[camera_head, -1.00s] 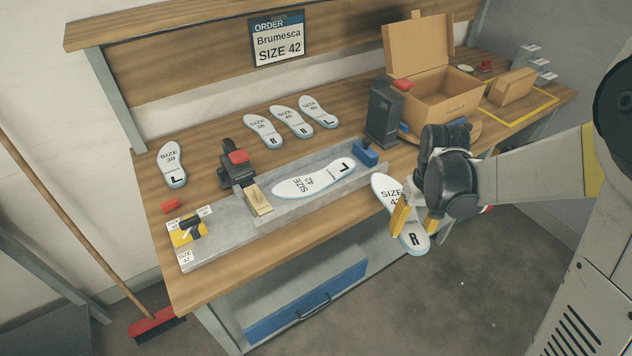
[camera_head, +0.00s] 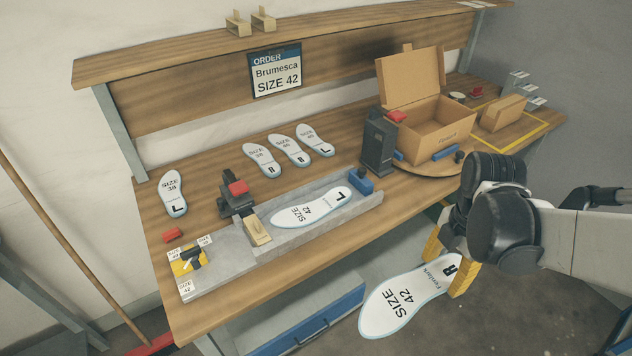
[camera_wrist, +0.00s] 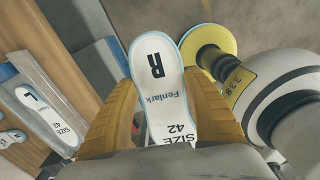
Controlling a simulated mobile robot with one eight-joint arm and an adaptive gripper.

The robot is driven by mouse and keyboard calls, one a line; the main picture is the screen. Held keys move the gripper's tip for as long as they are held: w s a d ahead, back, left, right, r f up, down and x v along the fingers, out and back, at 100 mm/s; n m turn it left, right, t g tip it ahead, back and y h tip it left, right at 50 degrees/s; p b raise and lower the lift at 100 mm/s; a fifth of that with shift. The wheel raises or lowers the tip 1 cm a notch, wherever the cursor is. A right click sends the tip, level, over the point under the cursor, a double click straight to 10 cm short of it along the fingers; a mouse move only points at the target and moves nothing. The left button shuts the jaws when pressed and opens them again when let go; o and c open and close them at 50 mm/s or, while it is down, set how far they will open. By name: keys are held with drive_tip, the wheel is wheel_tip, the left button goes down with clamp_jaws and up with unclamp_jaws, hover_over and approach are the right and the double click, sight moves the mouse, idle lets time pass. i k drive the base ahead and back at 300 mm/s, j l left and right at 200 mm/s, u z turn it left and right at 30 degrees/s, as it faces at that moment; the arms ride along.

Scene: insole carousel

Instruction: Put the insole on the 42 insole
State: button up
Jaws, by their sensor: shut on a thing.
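My gripper (camera_head: 450,266) has yellow fingers shut on a white insole (camera_head: 392,302) printed SIZE 42, R and Fenlark. The insole hangs in the air in front of the bench edge, held near its R end, with the toe pointing lower left. In the wrist view the held insole (camera_wrist: 160,85) lies between the yellow fingers (camera_wrist: 158,112). A second white insole (camera_head: 314,208), marked SIZE 42 and L, lies flat in the grey metal tray (camera_head: 365,203) on the bench. It also shows in the wrist view (camera_wrist: 45,115). My gripper is to the right of it, apart from it.
Several other insoles, such as the size 38 L insole (camera_head: 173,192), lie on the bench (camera_head: 225,160). An open cardboard box (camera_head: 435,120) stands at the back right. An order sign (camera_head: 275,72) reads Brumesca SIZE 42.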

sight(313, 208)
drive_tip(key=i+j, duration=0.8)
drive_tip(key=j, duration=0.1)
